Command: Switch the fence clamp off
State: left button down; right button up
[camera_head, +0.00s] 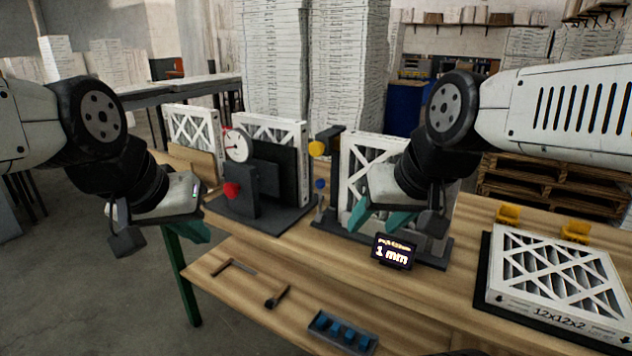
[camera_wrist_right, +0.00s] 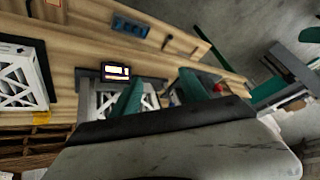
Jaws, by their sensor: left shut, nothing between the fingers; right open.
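I cannot tell for sure which part is the fence clamp. The middle fixture (camera_head: 440,255) holds an upright white-framed filter (camera_head: 352,165), with a yellow knob (camera_head: 317,148), a blue knob (camera_head: 320,184) and a small lever beside its left edge. A display (camera_head: 394,252) in front reads "1 mm". My right gripper (camera_head: 390,222) is open in front of that filter and hides part of it; its green fingers (camera_wrist_right: 160,95) look empty in the wrist view. My left gripper (camera_head: 192,233) is shut and empty, left of the dark gauge fixture with a red knob (camera_head: 231,190).
A dial gauge (camera_head: 238,145) tops the left fixture, with filters upright behind it. A boxed filter (camera_head: 555,275) lies on a dark tray at right by two yellow blocks. A blue-filled tray (camera_head: 342,332) and small tools lie on the lower front shelf.

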jog(key=w+m, duration=0.1)
jog(key=w, duration=0.1)
jog(key=w+f+m+t, duration=0.1)
jog(key=w, duration=0.2)
jog(key=w+m, duration=0.1)
jog(key=w, duration=0.1)
jog(key=shift+w+d+f+h, duration=0.15)
jog(key=shift+d+f+h, duration=0.05)
jog(key=shift+d+h, duration=0.1)
grip_shut()
jog(key=w+f+m+t, duration=0.4)
jog(key=w+m, duration=0.4)
jog(key=w, duration=0.2)
jog(key=w+f+m+t+y, duration=0.1)
jog(key=w+f+m+t, duration=0.2)
jog(key=w+m, duration=0.5)
jog(key=shift+w+a+f+t, duration=0.35)
jog(key=shift+w+f, duration=0.45)
jog(key=shift+w, duration=0.7)
jog(key=shift+d, duration=0.1)
